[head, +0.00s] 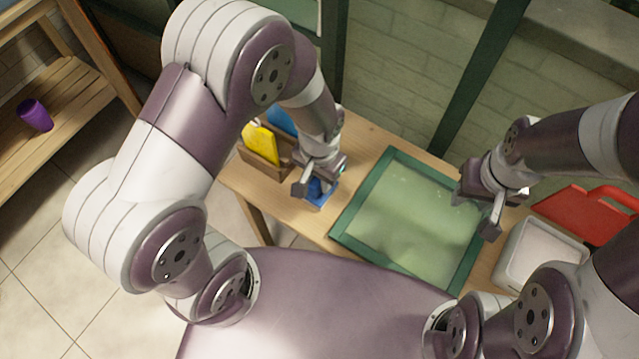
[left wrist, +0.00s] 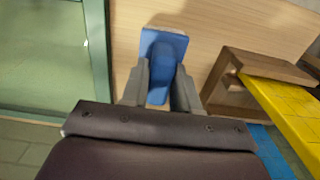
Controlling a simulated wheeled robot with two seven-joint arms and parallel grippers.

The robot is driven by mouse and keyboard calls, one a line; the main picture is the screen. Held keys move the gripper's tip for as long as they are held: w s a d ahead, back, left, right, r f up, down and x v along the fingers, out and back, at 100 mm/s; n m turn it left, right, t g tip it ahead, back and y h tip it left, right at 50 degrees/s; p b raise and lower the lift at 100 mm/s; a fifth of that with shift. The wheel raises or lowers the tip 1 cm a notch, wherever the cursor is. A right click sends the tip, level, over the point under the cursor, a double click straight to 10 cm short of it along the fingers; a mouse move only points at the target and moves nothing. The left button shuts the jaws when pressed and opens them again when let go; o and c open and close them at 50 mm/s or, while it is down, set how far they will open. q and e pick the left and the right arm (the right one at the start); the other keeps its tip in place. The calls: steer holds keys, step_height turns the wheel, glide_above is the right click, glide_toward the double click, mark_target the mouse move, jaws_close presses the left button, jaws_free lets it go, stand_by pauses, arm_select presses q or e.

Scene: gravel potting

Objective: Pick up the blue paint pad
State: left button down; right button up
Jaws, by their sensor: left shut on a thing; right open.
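The blue paint pad (head: 318,192) is at the left part of the table in the head view, partly hidden by my left gripper (head: 318,186). In the left wrist view the blue paint pad (left wrist: 164,48) shows a flat plate with a raised handle. My left gripper (left wrist: 159,85) has one finger on each side of that handle and is shut on it. I cannot tell whether the pad touches the table. My right gripper (head: 492,210) is open and empty, over the right edge of the green-framed tray.
A green-framed tray (head: 392,156) lies mid-table. Left of the pad, a wooden holder (head: 262,158) carries a yellow item (head: 262,140) and a blue one (head: 283,121). A white container (head: 541,252) and a red item (head: 585,213) are at the right. A purple cup (head: 36,114) sits on a wooden shelf.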

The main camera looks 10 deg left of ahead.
arm_select(q)
step_height(320, 180, up, 4)
steer(key=shift+r+p, duration=0.1)
steer(key=shift+p, duration=0.65)
steer(key=s+d+r+p, duration=0.1)
steer(key=s+d+r, duration=0.2)
steer(key=d+r, duration=0.3)
steer(key=d, duration=0.5)
steer(key=shift+d+r+p, duration=0.15)
steer(key=shift+r+p, duration=0.2)
steer(key=shift+r, duration=0.05)
steer(key=c, duration=1.4)
jaws_free()
steer(key=c, duration=0.4)
